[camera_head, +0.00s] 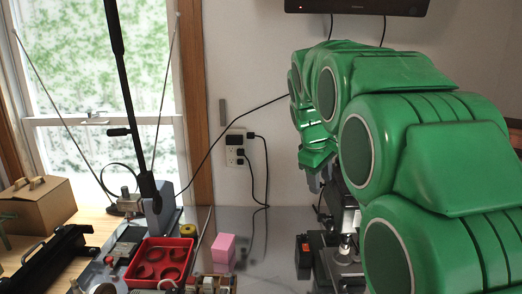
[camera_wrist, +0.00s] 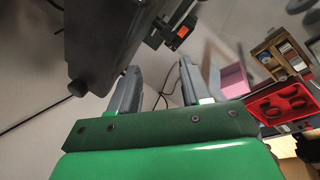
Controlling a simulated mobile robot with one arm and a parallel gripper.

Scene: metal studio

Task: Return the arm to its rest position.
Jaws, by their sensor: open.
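My green arm fills the right side of the head view, bent over with its end hanging down in front of the wall. My gripper (camera_wrist: 157,85) shows in the wrist view with its two grey fingers apart and nothing between them. In the head view the gripper is mostly hidden behind my arm and a dark machine; only a small grey part shows (camera_head: 314,181).
A dark machine (camera_head: 342,252) stands close by the gripper. A red tray (camera_head: 130,272) with round recesses and a pink block (camera_head: 223,248) are on the grey table to the left. A black lamp arm (camera_head: 130,90) rises by the window. A cardboard box (camera_head: 38,208) is far left.

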